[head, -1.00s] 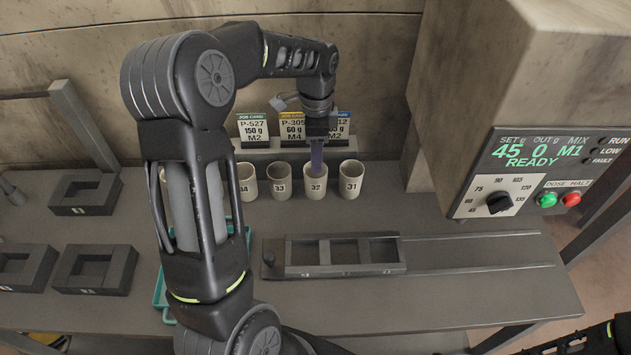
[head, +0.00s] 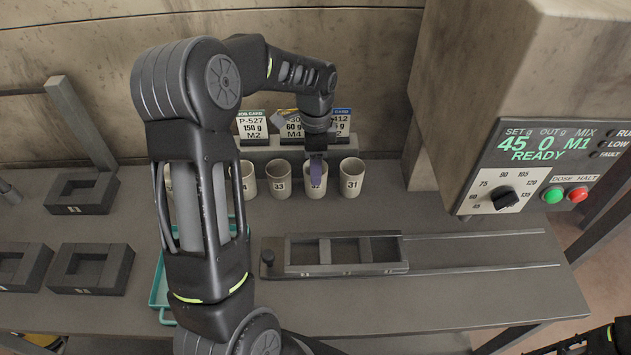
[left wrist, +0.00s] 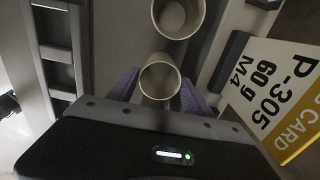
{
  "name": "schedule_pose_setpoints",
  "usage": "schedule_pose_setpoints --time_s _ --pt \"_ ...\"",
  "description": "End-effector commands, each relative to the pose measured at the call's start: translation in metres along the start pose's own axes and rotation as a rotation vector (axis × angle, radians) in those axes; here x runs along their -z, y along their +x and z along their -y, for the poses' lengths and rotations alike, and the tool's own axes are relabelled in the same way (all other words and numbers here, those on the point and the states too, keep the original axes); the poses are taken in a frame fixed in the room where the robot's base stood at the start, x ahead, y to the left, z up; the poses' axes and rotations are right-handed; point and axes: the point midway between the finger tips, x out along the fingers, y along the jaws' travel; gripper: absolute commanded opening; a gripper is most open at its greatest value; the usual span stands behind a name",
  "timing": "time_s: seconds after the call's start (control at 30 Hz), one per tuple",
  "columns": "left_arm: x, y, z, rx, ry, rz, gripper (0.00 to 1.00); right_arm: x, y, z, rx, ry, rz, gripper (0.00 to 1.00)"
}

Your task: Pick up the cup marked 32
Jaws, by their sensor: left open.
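The cup marked 32 (head: 308,188) stands upright in a row of pale cups on the bench, its number partly covered by a purple finger. My left gripper (head: 317,178) points down at this cup from above. In the left wrist view, the open purple fingers of my left gripper (left wrist: 158,90) lie on either side of a cup (left wrist: 160,80), whose open rim shows. Whether the fingers touch it I cannot tell. My right gripper is out of the picture.
Cup 31 (head: 351,179) stands close on the right and cup 33 (head: 279,181) close on the left. Job cards (head: 252,126) stand on a ledge behind. A slotted rack (head: 345,255) lies in front. A dosing machine (head: 530,165) is at the right.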

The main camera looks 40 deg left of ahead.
Motion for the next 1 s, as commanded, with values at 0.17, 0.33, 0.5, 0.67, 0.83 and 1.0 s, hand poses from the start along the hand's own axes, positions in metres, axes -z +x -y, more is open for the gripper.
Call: schedule_pose_setpoints --time_s 0.17,0.33,0.5,0.67,0.83,1.0 --pt "0.0001 -0.0002 0.0000 0.000 0.000 0.000 0.59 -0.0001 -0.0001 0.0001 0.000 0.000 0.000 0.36" --pt "0.0001 -0.0003 0.0000 0.000 0.000 0.000 0.59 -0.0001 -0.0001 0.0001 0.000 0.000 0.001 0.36" --pt "0.0002 -0.0003 0.0001 0.000 0.000 0.000 0.45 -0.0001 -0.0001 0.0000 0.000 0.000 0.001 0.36" --pt "0.0002 -0.0002 0.0000 0.000 0.000 0.000 0.32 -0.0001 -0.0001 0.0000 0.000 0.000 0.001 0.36" --pt "0.0002 -0.0002 0.0000 0.000 0.000 0.000 0.18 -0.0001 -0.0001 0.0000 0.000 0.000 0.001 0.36" --pt "0.0002 -0.0002 0.0001 0.000 0.000 0.000 0.04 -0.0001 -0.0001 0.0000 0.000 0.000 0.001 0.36"
